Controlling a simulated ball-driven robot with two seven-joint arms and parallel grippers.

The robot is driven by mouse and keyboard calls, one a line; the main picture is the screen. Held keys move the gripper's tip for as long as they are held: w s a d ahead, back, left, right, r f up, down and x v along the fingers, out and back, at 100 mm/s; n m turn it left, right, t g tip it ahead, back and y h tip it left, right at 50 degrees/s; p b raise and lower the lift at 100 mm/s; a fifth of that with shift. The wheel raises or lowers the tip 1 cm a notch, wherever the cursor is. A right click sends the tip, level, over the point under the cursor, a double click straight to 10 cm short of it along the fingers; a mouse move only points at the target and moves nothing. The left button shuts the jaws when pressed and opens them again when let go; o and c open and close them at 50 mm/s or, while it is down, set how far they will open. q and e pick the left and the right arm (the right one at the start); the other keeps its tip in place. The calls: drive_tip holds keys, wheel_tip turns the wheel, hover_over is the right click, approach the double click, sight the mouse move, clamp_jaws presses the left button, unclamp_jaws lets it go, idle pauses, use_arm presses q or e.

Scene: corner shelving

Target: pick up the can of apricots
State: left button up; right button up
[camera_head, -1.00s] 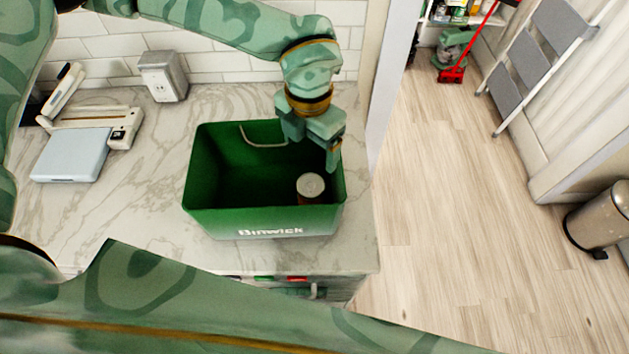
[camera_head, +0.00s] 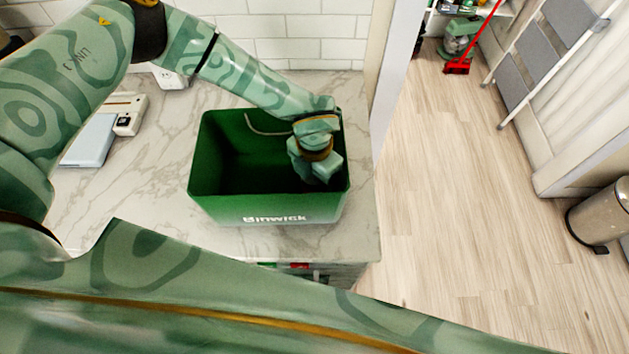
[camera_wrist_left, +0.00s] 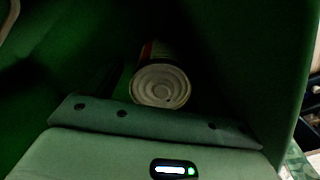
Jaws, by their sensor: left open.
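In the head view the can is hidden behind my left gripper (camera_head: 316,172), which reaches down into the bin's right side. The gripper is open. In the left wrist view its body lies just in front of the can, and its fingertips are not clearly seen. My right gripper is in neither view.
The bin stands on a marble counter (camera_head: 130,205), with bare counter to its left. A white device (camera_head: 92,140) lies at the far left. White tiles (camera_head: 300,48) rise behind. The counter ends at the right, above a wood floor (camera_head: 450,200).

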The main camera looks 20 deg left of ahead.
use_arm(q)
drive_tip(key=c, duration=1.3)
drive_tip(key=shift+r, duration=0.1)
